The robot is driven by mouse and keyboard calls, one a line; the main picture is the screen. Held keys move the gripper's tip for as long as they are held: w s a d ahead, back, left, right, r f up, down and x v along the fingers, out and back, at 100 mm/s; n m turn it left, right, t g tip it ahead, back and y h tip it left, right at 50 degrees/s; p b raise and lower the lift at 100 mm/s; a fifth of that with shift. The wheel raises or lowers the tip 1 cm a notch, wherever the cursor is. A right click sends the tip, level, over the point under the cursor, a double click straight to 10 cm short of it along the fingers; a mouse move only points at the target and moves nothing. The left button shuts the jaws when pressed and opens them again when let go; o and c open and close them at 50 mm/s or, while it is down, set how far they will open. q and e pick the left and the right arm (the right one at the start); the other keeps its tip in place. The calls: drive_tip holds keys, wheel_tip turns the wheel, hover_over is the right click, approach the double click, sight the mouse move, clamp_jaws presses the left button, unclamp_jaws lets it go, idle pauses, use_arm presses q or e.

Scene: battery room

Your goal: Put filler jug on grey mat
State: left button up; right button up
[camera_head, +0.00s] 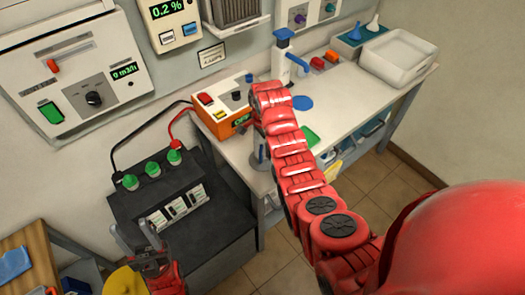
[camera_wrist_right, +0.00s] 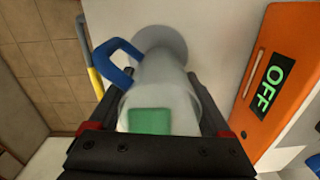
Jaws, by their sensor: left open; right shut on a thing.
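The filler jug (camera_wrist_right: 165,85) is a pale translucent vessel with a blue handle (camera_wrist_right: 117,62) and a green patch. In the right wrist view it sits between the fingers of my right gripper (camera_wrist_right: 165,125), which is shut on it. A round grey mat (camera_wrist_right: 163,42) shows behind the jug's far end; I cannot tell whether the jug touches it. In the head view, the mat (camera_head: 261,164) lies near the bench's front edge, and my right arm hides most of the jug and gripper. My left gripper (camera_head: 150,258) is open at the lower left, before the black battery unit.
An orange charger (camera_head: 222,113) stands close to the held jug; its display reads OFF in the wrist view. A blue-topped white vessel (camera_head: 283,65), blue disc (camera_head: 303,102) and green piece (camera_head: 309,138) are on the bench. A black unit (camera_head: 185,205) with green caps stands left.

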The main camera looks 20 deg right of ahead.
wheel_tip(320, 180, down, 3)
drive_tip(key=shift+r+p, duration=0.2)
drive_tip(key=shift+p, duration=0.75)
drive_tip(key=shift+f, duration=0.35)
drive_tip(key=shift+f, duration=0.2)
drive_tip(key=o, duration=1.2)
drive_tip(key=shift+r, duration=0.1)
